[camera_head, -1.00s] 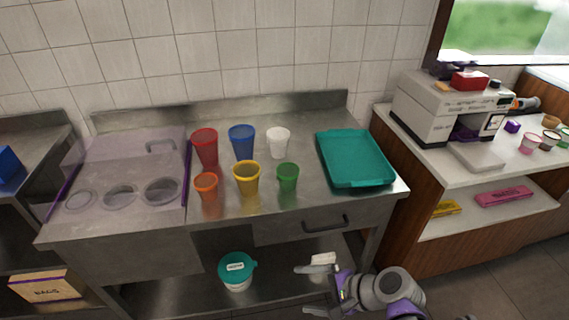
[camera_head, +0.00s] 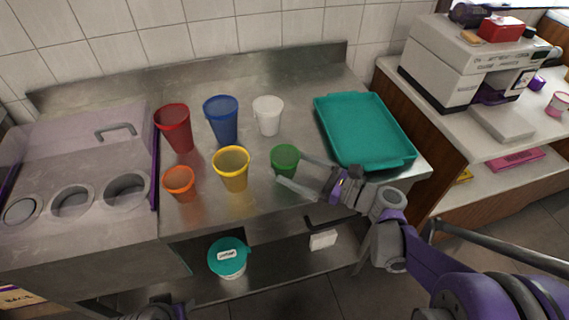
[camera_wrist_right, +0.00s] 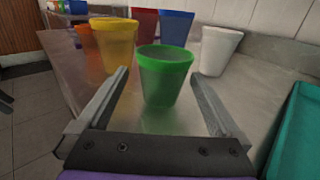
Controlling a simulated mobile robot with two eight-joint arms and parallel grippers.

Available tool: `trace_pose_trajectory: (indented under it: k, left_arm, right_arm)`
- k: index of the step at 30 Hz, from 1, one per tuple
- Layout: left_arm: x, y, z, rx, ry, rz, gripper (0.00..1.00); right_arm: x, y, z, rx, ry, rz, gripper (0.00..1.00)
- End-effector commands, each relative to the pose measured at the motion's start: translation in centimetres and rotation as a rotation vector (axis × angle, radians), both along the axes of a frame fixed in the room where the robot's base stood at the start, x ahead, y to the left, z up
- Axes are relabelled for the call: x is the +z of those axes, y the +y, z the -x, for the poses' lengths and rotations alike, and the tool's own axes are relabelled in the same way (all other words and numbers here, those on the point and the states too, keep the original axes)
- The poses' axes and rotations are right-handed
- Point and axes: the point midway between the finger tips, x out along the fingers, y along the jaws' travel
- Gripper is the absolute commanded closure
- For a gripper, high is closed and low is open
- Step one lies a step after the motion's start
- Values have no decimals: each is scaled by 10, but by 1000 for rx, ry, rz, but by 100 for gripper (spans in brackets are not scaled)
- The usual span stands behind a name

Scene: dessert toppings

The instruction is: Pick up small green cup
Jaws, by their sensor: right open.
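The small green cup (camera_head: 284,158) stands upright on the steel counter, front right of the cup group. In the right wrist view the green cup (camera_wrist_right: 164,78) is centred between the finger tips. My right gripper (camera_head: 291,171) is open, with its fingers on either side of the cup, reaching from the right. The wrist view shows the open fingers (camera_wrist_right: 160,82) with the cup near their far ends; I cannot tell whether either touches it. Part of my left gripper (camera_head: 155,307) shows at the bottom edge, mostly cut off.
The yellow cup (camera_head: 231,170) and white cup (camera_head: 268,115) stand nearby. Blue (camera_head: 222,120), red (camera_head: 174,128) and orange (camera_head: 180,184) cups are farther left. A teal tray (camera_head: 408,163) lies to the right. A lidded tub (camera_head: 228,257) is on the lower shelf.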

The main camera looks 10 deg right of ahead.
Motion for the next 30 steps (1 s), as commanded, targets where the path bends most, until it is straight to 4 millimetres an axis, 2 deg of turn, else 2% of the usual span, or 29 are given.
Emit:
trace_pose_trajectory:
  k: [8,15,24,26,30]
  left_arm:
    - [-1,0,0,0,0,0,50]
    - [-3,0,0,0,1,0,50]
    - [-3,0,0,0,1,0,50]
    - [-3,0,0,0,1,0,50]
    - [-3,0,0,0,1,0,50]
  right_arm:
    - [-1,17,-17,2,1,1,0]
    - [-1,42,-42,2,0,1,0]
    - [-1,46,-47,-1,-1,2,0]
    - [-1,46,-47,-1,-1,2,7]
    - [-1,46,-47,-1,-1,2,32]
